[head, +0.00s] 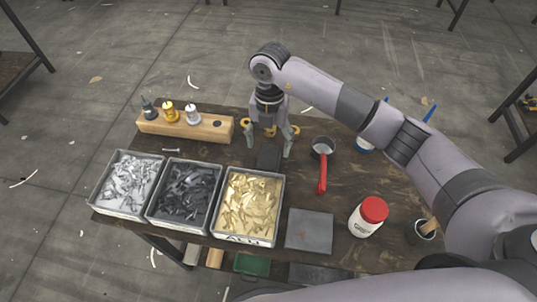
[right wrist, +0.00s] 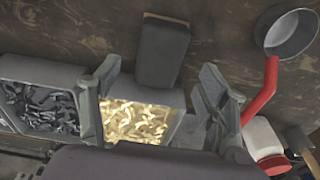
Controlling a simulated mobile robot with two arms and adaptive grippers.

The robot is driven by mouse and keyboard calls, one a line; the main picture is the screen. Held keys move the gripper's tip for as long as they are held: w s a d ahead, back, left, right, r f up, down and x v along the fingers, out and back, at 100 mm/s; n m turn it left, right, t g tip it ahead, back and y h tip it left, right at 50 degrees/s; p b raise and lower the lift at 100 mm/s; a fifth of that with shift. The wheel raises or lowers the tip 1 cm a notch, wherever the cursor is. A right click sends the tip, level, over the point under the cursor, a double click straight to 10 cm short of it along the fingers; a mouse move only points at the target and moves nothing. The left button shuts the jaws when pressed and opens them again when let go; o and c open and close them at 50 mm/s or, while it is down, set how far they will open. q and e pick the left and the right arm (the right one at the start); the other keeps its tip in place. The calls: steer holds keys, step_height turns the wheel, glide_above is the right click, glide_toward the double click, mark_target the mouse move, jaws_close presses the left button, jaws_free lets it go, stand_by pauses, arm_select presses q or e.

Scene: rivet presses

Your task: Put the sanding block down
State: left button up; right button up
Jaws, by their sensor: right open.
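The sanding block, a dark grey block (head: 267,158), lies on the wooden table behind the gold-filled bin. It also shows in the right wrist view as a dark block (right wrist: 163,52) resting on the table. My right gripper (head: 270,147) is open and points down at the block, with its fingers spread to either side. In the right wrist view the open fingers (right wrist: 160,75) stand apart with nothing held between them, and the block appears free of both. My left gripper is in neither view.
Bins of silver, dark and gold pieces (head: 280,207) stand at the front left. A red-handled pan (head: 322,150), a grey plate (head: 309,231) and a red-lidded jar (head: 368,217) are to the right.

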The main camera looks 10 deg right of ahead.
mark_target(269, 151)
step_height(269, 151, up, 6)
steer(key=shift+w+d+b, duration=0.15)
steer(key=shift+w+b, duration=0.2)
steer(key=shift+b, duration=0.1)
